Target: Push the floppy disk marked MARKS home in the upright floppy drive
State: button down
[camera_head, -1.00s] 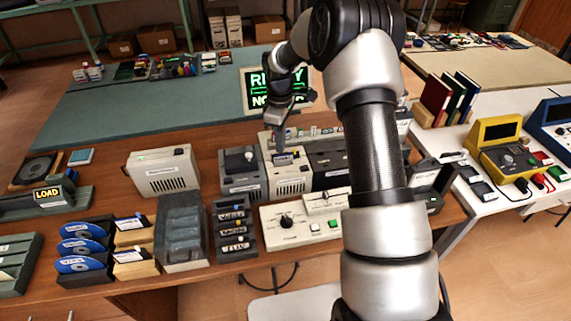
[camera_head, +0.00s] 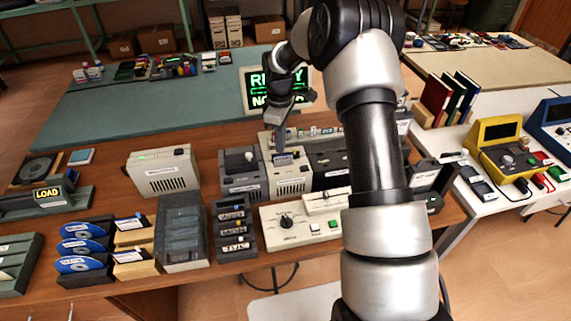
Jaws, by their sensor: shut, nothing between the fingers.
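The upright floppy drive appears to be the beige unit (camera_head: 290,184) in the row of machines on the wooden bench. A dark blue floppy disk (camera_head: 285,156) with a pale edge stands in the slot on its top, its upper part showing above the drive. Its marking is too small to read. My gripper (camera_head: 280,148) points down, shut and empty, with its tips at or just above the disk's top edge. I cannot tell whether they touch.
A grey unit (camera_head: 243,178) stands close on the left, and a dark unit (camera_head: 327,166) on the right. A control panel (camera_head: 299,229) with a knob and buttons lies in front. A green-lettered screen (camera_head: 262,92) stands behind. My arm hides part of the bench's right side.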

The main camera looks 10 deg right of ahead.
jog(key=shift+f, duration=0.2)
dwell(0.5)
jog(key=shift+f, duration=0.15)
jog(key=shift+f+b, duration=0.9)
jog(key=shift+f, duration=0.2)
dwell(1.0)
jog(key=shift+r, duration=0.15)
jog(key=shift+r+p, duration=2.2)
jog(key=shift+r, duration=1.25)
